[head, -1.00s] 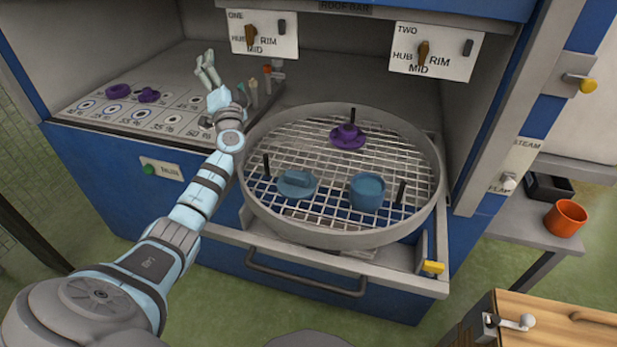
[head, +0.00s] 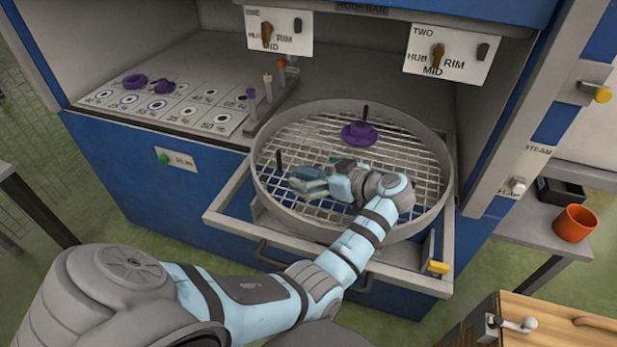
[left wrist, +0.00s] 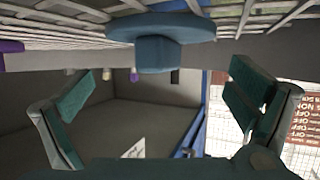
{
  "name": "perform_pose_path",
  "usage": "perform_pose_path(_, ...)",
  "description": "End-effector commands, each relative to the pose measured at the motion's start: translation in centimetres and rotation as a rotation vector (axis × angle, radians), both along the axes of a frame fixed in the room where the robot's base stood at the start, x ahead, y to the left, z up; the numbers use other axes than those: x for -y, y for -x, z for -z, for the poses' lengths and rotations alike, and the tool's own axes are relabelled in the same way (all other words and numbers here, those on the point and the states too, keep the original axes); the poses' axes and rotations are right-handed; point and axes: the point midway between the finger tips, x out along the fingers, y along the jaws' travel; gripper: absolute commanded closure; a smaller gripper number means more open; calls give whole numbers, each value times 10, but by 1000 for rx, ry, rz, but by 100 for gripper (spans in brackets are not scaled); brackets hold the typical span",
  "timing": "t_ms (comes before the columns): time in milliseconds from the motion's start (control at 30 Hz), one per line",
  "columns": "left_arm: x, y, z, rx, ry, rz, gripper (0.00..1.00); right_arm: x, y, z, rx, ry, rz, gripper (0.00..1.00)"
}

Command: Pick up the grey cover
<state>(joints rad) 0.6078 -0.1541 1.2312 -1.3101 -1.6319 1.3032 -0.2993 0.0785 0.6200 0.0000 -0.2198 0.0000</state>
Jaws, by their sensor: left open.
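The cover is a blue-grey disc with a blocky knob (left wrist: 155,52), seen in the left wrist view above the grid. It lies on the round turntable (head: 300,226); in the head view my gripper largely hides it. My left gripper (head: 314,180) is low over the turntable, pointing left at the cover. Its teal-padded fingers are open, one on each side of the knob in the left wrist view, with visible gaps and nothing held. My right gripper is not in view.
A purple lidded piece (head: 360,133) stands at the turntable's back, near an upright black pin. A raised rim surrounds the grid. Cabinet walls and two label cards (head: 279,30) stand behind. An orange cup (head: 574,223) is on the right side table.

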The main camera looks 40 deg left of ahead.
Motion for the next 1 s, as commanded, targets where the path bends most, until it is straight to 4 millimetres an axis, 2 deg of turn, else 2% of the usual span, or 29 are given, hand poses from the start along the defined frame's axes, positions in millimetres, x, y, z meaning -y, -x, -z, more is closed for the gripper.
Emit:
perform_pose_path(33,-10,0,4,-2,-3,0,1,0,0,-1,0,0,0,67)
perform_pose_path(133,-22,-2,9,-1,-2,-1,1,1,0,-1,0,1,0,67)
perform_pose_path(367,-25,-2,11,-1,-1,0,2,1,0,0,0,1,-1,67)
perform_pose_path(900,-25,-2,11,-2,1,2,89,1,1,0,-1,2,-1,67)
perform_pose_path(967,-25,-2,11,-2,1,1,98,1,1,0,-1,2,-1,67)
perform_pose_path(1000,-24,-2,11,-3,1,1,100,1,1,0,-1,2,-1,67)
